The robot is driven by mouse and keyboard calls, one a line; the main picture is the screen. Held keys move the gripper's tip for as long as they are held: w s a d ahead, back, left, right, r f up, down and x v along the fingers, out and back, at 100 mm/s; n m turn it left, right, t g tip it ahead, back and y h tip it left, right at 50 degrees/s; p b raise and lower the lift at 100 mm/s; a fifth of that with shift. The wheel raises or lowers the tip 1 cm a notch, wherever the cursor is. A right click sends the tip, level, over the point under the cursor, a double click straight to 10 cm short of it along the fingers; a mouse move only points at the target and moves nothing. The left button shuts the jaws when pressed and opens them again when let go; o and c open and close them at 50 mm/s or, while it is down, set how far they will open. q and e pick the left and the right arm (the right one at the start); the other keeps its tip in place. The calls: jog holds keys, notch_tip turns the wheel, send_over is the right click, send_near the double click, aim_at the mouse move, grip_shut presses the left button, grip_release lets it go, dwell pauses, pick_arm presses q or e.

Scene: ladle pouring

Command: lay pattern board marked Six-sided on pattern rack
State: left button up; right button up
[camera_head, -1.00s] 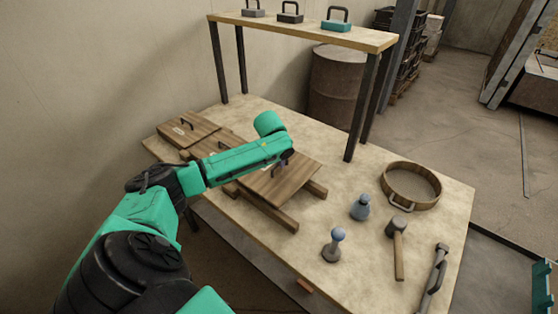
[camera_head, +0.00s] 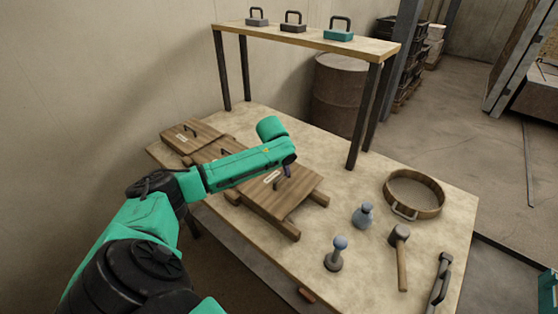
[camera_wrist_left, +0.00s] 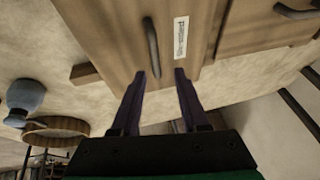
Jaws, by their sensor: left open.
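A wooden pattern board (camera_head: 290,197) with a dark handle and a small white label lies at the near right end of the pattern rack (camera_head: 283,228). It seems to rest on the rack's rails. The label shows larger in the left wrist view (camera_wrist_left: 181,38), but I cannot read its lettering surely. My left gripper (camera_wrist_left: 160,74) is open, its fingertips just short of the board's dark handle (camera_wrist_left: 152,47), which stands nearer the left-hand finger and apart from the grip. In the head view my left wrist hides part of the board. My right gripper is out of view.
More handled boards lie to the left, one at the far left (camera_head: 189,134). A wooden ring (camera_head: 414,194), a blue-grey flask (camera_head: 363,215), a knobbed tool (camera_head: 335,256) and a mallet (camera_head: 399,258) occupy the table's right. A raised shelf (camera_head: 300,38) stands behind on dark posts.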

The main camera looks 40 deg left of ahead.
pick_arm(q)
jog(key=b+v, duration=0.1)
jog(key=v, duration=1)
jog(key=shift+s+r, duration=0.15)
jog(key=shift+r, duration=0.05)
